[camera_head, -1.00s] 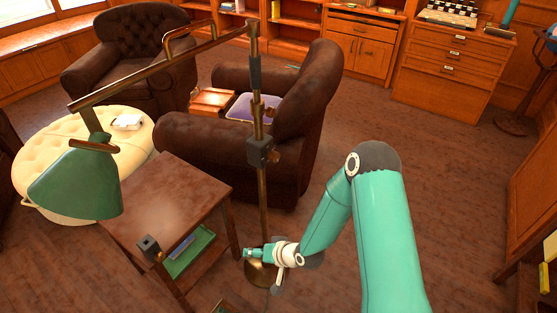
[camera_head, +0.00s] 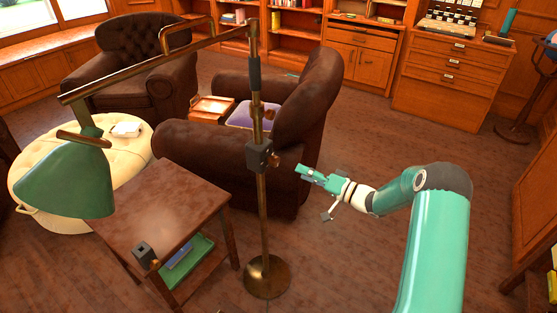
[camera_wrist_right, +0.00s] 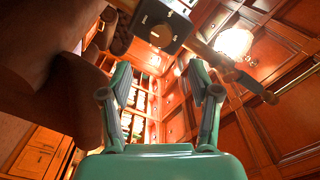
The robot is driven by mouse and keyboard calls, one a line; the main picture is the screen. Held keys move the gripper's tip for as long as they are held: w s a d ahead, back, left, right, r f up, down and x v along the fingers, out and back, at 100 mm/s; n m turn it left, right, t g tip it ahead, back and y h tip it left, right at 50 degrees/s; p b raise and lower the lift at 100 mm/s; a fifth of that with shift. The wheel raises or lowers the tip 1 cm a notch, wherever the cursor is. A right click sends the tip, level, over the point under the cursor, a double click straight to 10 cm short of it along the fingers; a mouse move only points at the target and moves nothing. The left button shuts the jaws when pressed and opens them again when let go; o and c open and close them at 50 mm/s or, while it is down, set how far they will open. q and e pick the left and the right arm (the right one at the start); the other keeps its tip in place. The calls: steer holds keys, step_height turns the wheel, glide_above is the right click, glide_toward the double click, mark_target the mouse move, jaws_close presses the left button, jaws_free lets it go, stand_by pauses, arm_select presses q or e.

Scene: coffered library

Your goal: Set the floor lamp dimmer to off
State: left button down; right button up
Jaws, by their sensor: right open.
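The floor lamp has a brass pole (camera_head: 262,215), a round base and a green shade (camera_head: 70,184) hanging at the left. A dark dimmer box (camera_head: 258,156) sits on the pole, with a small brass knob (camera_head: 274,160) on its right side. In the right wrist view the dimmer box (camera_wrist_right: 176,18) is at the top, its round knob (camera_wrist_right: 160,36) facing me among pale marks. The knob's exact setting is too small to read. My right gripper (camera_head: 307,173) is open and empty, right of and slightly below the knob, apart from it. The right wrist view shows its spread fingers (camera_wrist_right: 158,78).
A side table (camera_head: 165,205) with a small dark block (camera_head: 145,253) stands left of the pole. A brown armchair (camera_head: 210,150) is behind the pole. A cream ottoman (camera_head: 30,165) is at the far left. Open floor lies right of the pole.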

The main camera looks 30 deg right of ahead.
mark_target(278, 162)
steer(key=p+x, duration=0.1)
steer(key=x, duration=0.9)
steer(key=shift+w+a, duration=0.1)
steer(key=shift+w, duration=0.25)
